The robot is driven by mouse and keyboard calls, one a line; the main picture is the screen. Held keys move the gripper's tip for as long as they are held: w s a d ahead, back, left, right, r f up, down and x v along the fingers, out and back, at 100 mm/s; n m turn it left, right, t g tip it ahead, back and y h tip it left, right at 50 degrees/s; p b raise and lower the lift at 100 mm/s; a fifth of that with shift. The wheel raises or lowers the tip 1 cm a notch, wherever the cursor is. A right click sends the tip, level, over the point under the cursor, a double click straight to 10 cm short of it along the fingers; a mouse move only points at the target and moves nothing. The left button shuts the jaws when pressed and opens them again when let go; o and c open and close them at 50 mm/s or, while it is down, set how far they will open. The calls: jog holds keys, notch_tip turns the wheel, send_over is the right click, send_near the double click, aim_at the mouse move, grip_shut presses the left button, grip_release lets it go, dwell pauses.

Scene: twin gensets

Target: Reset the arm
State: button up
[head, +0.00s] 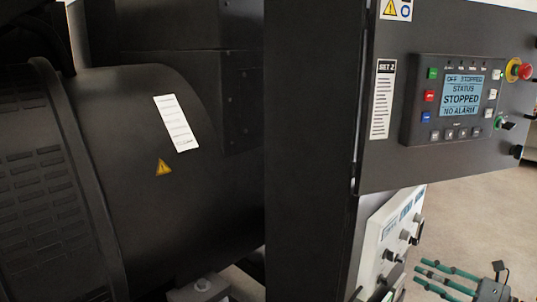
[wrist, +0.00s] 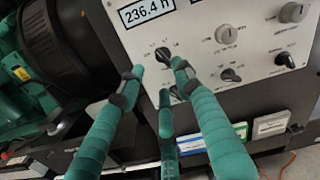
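My gripper (head: 421,272) is at the lower right of the head view, its green-wrapped fingers pointing left toward a pale switch panel (head: 372,250). In the wrist view my gripper (wrist: 155,72) is open, with its green fingers spread apart. A dark rotary knob (wrist: 163,55) on the pale panel shows between and just beyond the fingertips. I cannot tell whether the fingers touch it. Another dark knob (wrist: 176,92) is partly hidden behind the fingers. No held object shows.
A dark control cabinet labelled SET 2 (head: 386,66) carries a display (head: 460,93) reading STOPPED and a red emergency button (head: 524,71). A black generator housing (head: 150,190) fills the left. Several more knobs (wrist: 226,34) sit on the panel. Open floor (head: 480,215) lies at right.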

jog(key=v, duration=0.4)
jog(key=shift+n, duration=0.3)
jog(key=x, duration=1.2)
jog(key=shift+w+a, duration=0.1)
jog(key=shift+a, duration=0.1)
jog(key=shift+w+a+f+n, duration=0.1)
jog(key=shift+a+f+n, duration=0.05)
jog(key=shift+n, duration=0.45)
jog(key=n, duration=0.2)
jog(key=shift+n+p, duration=0.3)
jog(key=shift+p, duration=0.05)
jog(key=n+p, duration=0.2)
jog(key=n, duration=0.2)
jog(key=shift+n, duration=0.3)
jog(key=m+b, duration=0.2)
jog(key=b, duration=0.3)
send_near(393, 258)
jog(key=s+d+f, duration=0.1)
jog(key=shift+s+f+m+g+h, duration=0.2)
jog(key=shift+f+m+g+h, duration=0.3)
jog(key=shift+f, duration=0.65)
